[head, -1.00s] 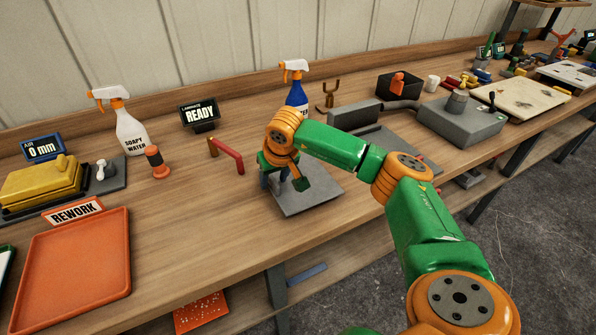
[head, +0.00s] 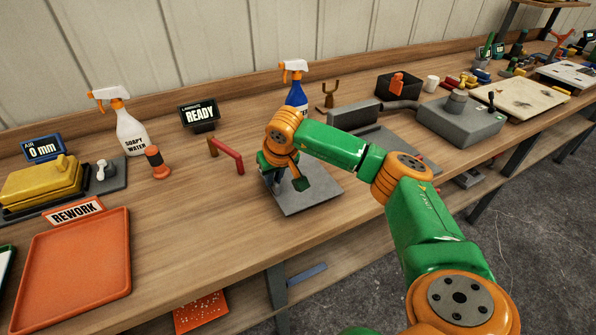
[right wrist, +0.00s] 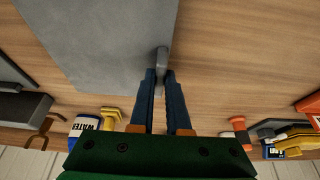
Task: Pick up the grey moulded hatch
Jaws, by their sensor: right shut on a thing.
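The grey moulded hatch appears as a flat grey plate (head: 308,196) on the bench, under and to the right of my right gripper (head: 277,188). In the right wrist view the plate (right wrist: 105,40) fills the upper left, and a small grey upright tab (right wrist: 162,62) stands at its edge. The blue fingers of my right gripper (right wrist: 162,75) are shut on this tab. In the head view the fingertips are partly hidden by the wrist. The plate looks flat on the bench. My left gripper is out of view.
A blue spray bottle (head: 297,95) stands behind. An orange tray (head: 75,265) lies at the left. Bare bench lies between tray and plate.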

